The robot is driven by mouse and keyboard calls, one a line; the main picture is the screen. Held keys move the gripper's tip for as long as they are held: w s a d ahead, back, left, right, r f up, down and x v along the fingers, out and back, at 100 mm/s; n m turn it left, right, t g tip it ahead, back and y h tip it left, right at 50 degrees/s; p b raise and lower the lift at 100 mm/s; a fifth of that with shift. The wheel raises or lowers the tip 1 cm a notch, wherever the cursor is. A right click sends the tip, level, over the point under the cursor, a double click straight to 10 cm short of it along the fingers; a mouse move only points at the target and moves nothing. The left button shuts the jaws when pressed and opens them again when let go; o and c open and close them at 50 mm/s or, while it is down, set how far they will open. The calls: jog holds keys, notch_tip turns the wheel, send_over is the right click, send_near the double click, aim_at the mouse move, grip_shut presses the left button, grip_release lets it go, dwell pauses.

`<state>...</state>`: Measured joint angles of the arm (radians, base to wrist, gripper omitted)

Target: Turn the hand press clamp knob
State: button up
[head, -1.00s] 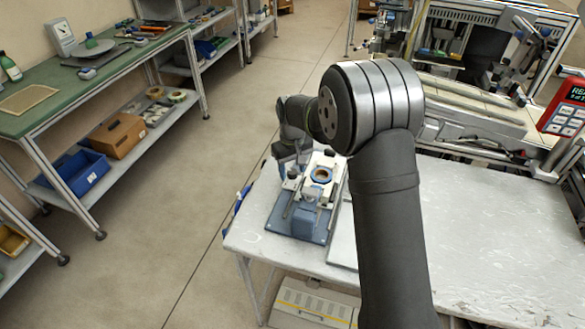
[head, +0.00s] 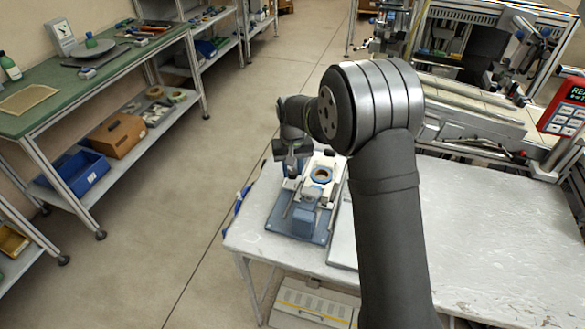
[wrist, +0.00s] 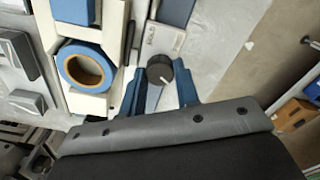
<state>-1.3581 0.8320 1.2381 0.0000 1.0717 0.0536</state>
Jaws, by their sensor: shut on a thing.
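The hand press (head: 309,217) is a small blue and white device on a blue-grey base at the left end of the white table. Its clamp knob (wrist: 160,72) is black and round with a white line on top. The knob lies between the two blue fingers of my gripper (wrist: 160,88), which is shut on it. In the head view my gripper (head: 292,162) is at the far left side of the press, and the knob is hidden there. A blue ring with a tan core (wrist: 85,68) sits in the white part of the press beside the gripper.
The white table (head: 480,235) is clear to the right of my arm. A conveyor-like machine (head: 475,115) and a red keypad box (head: 567,105) stand at the back right. A green workbench (head: 95,75) is apart on the left, across open floor.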

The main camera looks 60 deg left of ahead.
jog(key=shift+m, duration=0.3)
jog(key=o, duration=1)
notch_tip(320, 180, up, 18)
jog(key=shift+f, duration=0.25)
notch_tip(320, 180, up, 8)
send_over(292, 171)
jog(key=shift+d, duration=0.1)
dwell(1.2)
jog(key=shift+s+d+r, duration=0.85)
jog(key=shift+s+d, duration=0.1)
jog(key=shift+d, duration=2.8)
jog(key=shift+s+d+r, duration=0.8)
jog(key=shift+s+d, duration=0.1)
jog(key=shift+d, duration=2.85)
jog(key=shift+s+d+r, duration=0.85)
jog(key=shift+s+d, duration=0.1)
jog(key=shift+d, duration=2.8)
